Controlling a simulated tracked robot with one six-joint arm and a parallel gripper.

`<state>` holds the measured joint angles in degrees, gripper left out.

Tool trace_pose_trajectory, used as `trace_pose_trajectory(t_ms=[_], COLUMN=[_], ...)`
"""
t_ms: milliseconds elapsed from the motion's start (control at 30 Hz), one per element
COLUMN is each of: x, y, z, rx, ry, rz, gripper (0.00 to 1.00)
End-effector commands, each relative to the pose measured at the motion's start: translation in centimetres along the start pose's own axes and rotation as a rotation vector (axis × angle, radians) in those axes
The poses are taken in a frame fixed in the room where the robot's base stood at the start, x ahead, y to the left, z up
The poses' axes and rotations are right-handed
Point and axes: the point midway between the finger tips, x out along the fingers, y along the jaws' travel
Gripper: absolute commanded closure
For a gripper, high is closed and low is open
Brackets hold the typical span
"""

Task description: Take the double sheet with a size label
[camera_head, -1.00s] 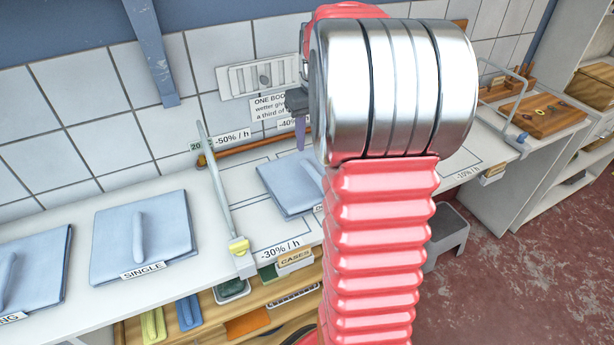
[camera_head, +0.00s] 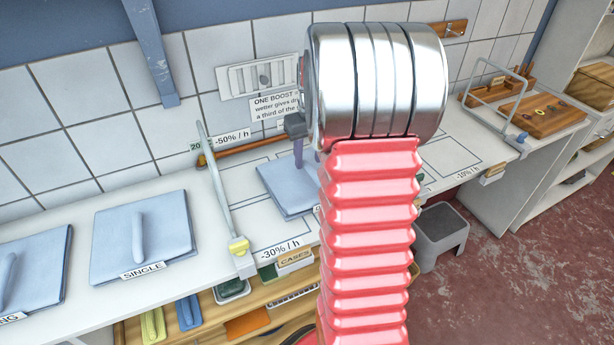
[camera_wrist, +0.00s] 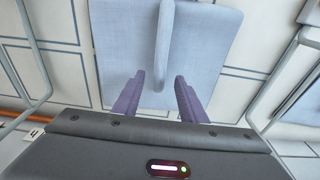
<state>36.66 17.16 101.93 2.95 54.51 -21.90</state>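A folded pale blue sheet (camera_head: 281,187) lies on the white counter, partly hidden behind my arm in the head view. Its label is mostly hidden, so I cannot read its size. In the wrist view the sheet (camera_wrist: 115,50) lies below my gripper, with a raised pale blue grip (camera_wrist: 165,40) along its middle. My gripper (camera_wrist: 157,93) is open, its two purple fingers on either side of the line of the grip's near end. The fingers also show above the sheet in the head view. Another folded sheet labelled SINGLE (camera_head: 170,235) lies to the left.
A metal rail with a yellow end (camera_head: 238,246) stands between the SINGLE sheet and the sheet under my gripper. Another rail (camera_head: 500,115) stands at the right near a wooden board (camera_head: 543,113). Shelves with cloths (camera_head: 189,312) are below the counter; a grey stool (camera_head: 440,232) stands on the floor.

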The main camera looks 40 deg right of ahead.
Motion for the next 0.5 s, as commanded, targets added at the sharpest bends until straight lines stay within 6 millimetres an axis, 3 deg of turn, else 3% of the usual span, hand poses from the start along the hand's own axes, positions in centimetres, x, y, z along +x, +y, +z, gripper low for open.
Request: trace_pose_trajectory(t_ms=[200, 500], x=[2.1, 2.2], y=[0.0, 0.0], z=[-0.1, -0.1], rx=[0.0, 0.0], ry=[0.001, 0.001], rz=[0.0, 0.0], gripper=[0.62, 0.62])
